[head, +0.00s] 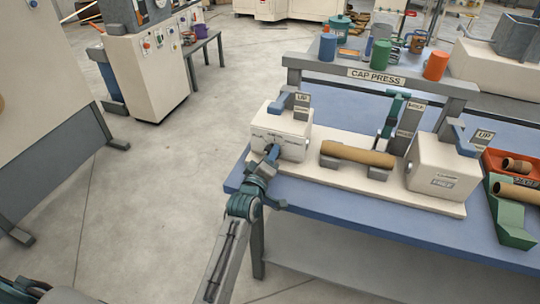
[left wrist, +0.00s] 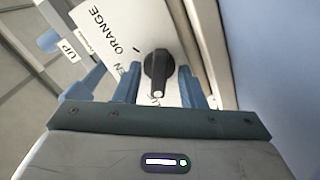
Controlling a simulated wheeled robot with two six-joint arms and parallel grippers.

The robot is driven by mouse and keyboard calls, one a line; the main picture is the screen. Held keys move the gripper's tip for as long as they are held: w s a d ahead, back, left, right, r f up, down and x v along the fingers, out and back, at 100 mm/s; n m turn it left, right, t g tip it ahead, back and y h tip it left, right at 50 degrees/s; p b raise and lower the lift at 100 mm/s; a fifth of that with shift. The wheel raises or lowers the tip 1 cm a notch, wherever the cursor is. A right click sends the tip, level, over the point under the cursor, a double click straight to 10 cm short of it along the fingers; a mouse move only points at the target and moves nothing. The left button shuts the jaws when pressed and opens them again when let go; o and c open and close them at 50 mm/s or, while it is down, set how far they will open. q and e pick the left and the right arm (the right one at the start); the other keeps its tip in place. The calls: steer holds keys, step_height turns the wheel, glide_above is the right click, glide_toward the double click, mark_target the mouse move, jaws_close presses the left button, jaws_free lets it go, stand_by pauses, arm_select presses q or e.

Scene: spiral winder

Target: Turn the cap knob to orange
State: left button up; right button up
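The cap knob (left wrist: 158,68) is black with a white mark at its lower end. It sits on a white panel (left wrist: 104,22) with the printed word ORANGE and partly hidden labels. The white mark points down, away from ORANGE, toward a label mostly covered by my gripper. My left gripper (left wrist: 160,88) is open, with its blue fingers on either side of the knob and gaps showing beside it. In the head view my left gripper (head: 271,153) is at the front of the left white box (head: 285,126) of the cap press; the knob is not clear there.
A cardboard tube (head: 357,154) lies on supports between the left box and the right white box (head: 443,172). A blue lever (head: 281,101) stands on the left box. Orange and green trays (head: 512,215) are at the right.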

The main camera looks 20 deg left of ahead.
arm_select(q)
steer(key=shift+c, duration=0.3)
jaws_close()
